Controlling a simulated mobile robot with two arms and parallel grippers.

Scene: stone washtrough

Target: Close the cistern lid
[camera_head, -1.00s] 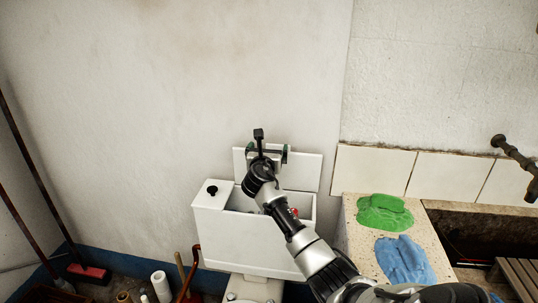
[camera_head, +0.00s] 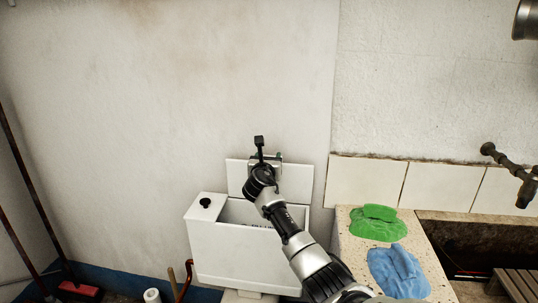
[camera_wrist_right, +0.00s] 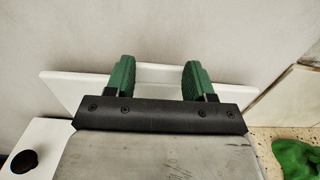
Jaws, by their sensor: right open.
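The white cistern (camera_head: 240,258) stands against the wall, its top open. Its white lid (camera_head: 298,184) stands raised at the back, leaning near the wall. The lid also shows in the right wrist view (camera_wrist_right: 72,90) as a pale slab behind the fingers. My right gripper (camera_head: 266,158) is at the lid's upper edge, above the open cistern. In the right wrist view its two green fingers (camera_wrist_right: 158,80) are apart, with the lid's upper part behind and between them. I cannot tell whether they touch it. My forearm hides part of the cistern opening. My left gripper is out of view.
A black knob (camera_head: 205,203) sits on the fixed left part of the cistern top. A speckled ledge (camera_head: 352,262) on the right carries a green cloth (camera_head: 377,224) and a blue cloth (camera_head: 398,272). A dark tap (camera_head: 508,163) juts from the wall. Brooms lean at left.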

